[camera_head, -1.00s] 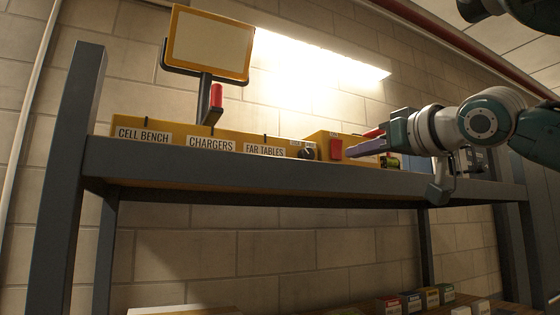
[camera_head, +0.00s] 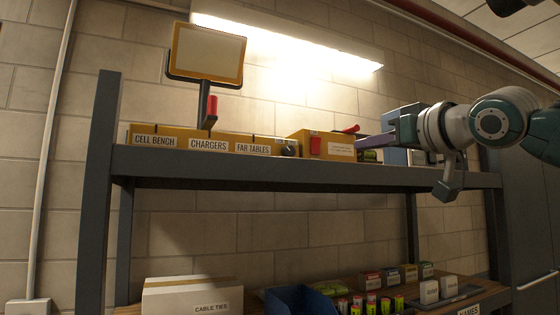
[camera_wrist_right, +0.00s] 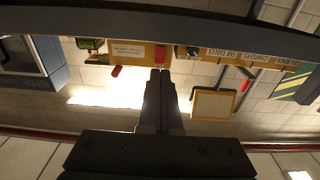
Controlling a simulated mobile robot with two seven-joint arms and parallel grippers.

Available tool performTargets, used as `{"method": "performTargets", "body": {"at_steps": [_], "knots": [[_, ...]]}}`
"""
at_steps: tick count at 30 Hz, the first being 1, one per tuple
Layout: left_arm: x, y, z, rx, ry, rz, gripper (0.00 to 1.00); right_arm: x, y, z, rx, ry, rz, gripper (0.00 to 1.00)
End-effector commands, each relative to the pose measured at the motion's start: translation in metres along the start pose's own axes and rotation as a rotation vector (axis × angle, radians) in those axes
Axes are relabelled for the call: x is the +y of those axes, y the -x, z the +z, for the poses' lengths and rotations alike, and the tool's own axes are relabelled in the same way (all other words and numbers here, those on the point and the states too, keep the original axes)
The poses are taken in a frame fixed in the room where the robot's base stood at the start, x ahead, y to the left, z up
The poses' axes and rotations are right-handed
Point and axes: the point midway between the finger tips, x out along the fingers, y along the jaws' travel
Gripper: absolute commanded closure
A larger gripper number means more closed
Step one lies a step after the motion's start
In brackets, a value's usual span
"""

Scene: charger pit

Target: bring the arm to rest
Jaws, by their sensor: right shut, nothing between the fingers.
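My right arm comes in from the right in the head view, at the height of the upper shelf board. Its gripper (camera_head: 372,143) points left, with its fingers together and empty. It appears close to the yellow box with a red switch (camera_head: 316,146); whether they touch I cannot tell. In the right wrist view, which is upside down, the shut fingers (camera_wrist_right: 160,78) point toward the shelf edge and the yellow box with its white label (camera_wrist_right: 128,50). My left gripper is not in view.
The shelf's grey front beam (camera_head: 240,170) runs below the gripper. Yellow labelled boxes (camera_head: 210,145) and a framed panel on a post (camera_head: 207,52) stand to the left. A blue bin (camera_head: 300,300), a white carton (camera_head: 190,295) and small boxes (camera_head: 400,274) occupy the lower shelf.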

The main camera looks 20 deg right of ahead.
Motion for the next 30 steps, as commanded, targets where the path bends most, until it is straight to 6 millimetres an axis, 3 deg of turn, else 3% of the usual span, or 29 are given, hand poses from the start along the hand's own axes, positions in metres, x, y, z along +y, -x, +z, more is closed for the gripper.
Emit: {"method": "performTargets", "body": {"at_steps": [8,11,14,16,20,24,27,30], "knots": [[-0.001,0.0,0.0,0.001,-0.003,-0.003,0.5,-0.004,0.0,0.008,-0.016,0.003,-0.006,1.0],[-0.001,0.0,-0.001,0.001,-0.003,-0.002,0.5,-0.021,0.0,0.042,-0.082,0.018,-0.026,1.0],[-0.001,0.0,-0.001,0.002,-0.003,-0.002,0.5,-0.051,0.007,0.102,-0.204,0.047,-0.061,1.0],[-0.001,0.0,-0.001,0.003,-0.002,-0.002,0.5,-0.076,0.022,0.153,-0.309,0.07,-0.088,1.0],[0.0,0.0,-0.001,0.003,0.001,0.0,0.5,-0.118,0.071,0.243,-0.513,0.101,-0.13,1.0],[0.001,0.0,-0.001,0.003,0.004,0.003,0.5,-0.15,0.147,0.321,-0.738,0.113,-0.146,1.0],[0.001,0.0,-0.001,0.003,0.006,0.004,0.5,-0.162,0.203,0.355,-0.883,0.11,-0.136,1.0],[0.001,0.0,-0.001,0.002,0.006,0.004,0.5,-0.167,0.251,0.377,-1.007,0.102,-0.118,1.0]]}}
